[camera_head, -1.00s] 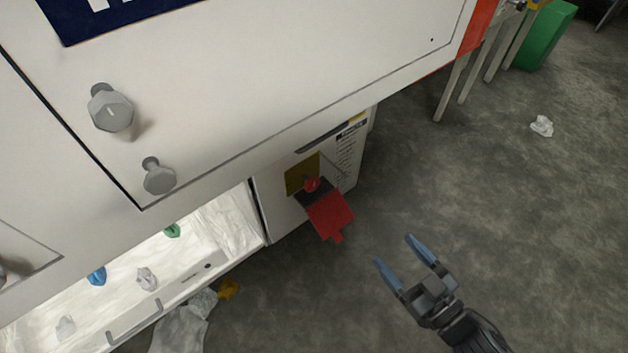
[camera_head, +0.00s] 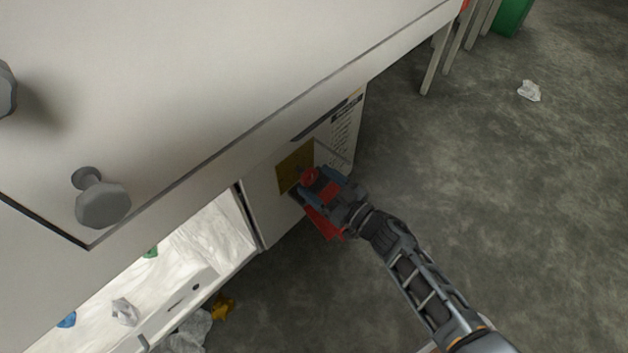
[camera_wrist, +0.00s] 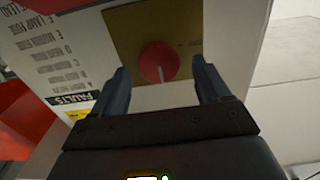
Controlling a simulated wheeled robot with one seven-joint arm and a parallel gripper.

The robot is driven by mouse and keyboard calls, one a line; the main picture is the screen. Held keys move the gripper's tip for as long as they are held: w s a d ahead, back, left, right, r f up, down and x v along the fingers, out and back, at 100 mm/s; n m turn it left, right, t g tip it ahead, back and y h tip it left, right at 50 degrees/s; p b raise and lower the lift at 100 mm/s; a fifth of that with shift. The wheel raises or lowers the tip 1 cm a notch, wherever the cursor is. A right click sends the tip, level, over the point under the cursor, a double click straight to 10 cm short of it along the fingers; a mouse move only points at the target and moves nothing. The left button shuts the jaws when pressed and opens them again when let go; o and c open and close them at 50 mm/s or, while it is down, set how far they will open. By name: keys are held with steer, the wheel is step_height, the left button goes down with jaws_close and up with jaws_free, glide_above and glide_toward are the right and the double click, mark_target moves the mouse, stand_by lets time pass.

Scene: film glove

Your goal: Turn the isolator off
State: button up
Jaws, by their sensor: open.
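The isolator is a round red knob (camera_wrist: 159,62) with a pale line on it, on a yellow plate (camera_wrist: 126,22) on the white machine's side. In the wrist view the pale line points down toward my gripper. In the head view the knob (camera_head: 308,176) and yellow plate (camera_head: 290,168) are partly covered by my gripper (camera_head: 312,187). In the wrist view my gripper (camera_wrist: 163,85) is open, with one blue-grey finger on each side of the knob. I cannot tell whether either finger touches it.
A red flap (camera_head: 322,224) hangs below the knob, partly behind my gripper. The white machine body (camera_head: 230,70) overhangs from above, with a grey knob (camera_head: 102,203) on it. A lit compartment (camera_head: 185,250) lies at lower left. The floor (camera_head: 450,170) at right is mostly clear.

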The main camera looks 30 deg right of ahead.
steer(key=shift+x, duration=0.85)
steer(key=shift+c, duration=0.2)
steer(key=c, duration=0.9)
steer(key=shift+c, duration=0.2)
